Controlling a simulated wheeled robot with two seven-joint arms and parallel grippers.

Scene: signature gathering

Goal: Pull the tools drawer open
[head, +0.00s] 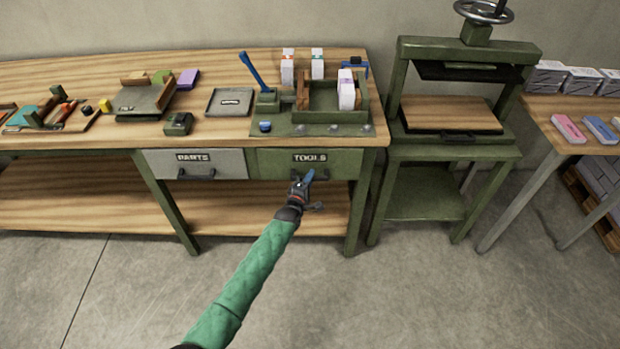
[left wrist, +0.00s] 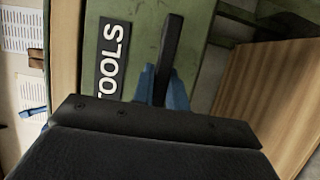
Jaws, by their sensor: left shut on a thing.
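The green tools drawer (head: 275,163) sits under the right end of the workbench, with a black "TOOLS" label (head: 310,157) on its front. Its front looks level with the parts drawer beside it. My left gripper (head: 309,175) is at the drawer's dark handle (left wrist: 169,60). In the left wrist view, its blue fingertips (left wrist: 163,86) are on either side of the handle bar, shut on it. The gripper hides part of the handle in the head view. My right gripper is not in view.
The grey parts drawer (head: 220,166) is to the left. The bench top (head: 215,130) holds several tools, trays and paper stacks. A green press (head: 450,150) stands close on the right. The concrete floor (head: 350,290) in front is clear.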

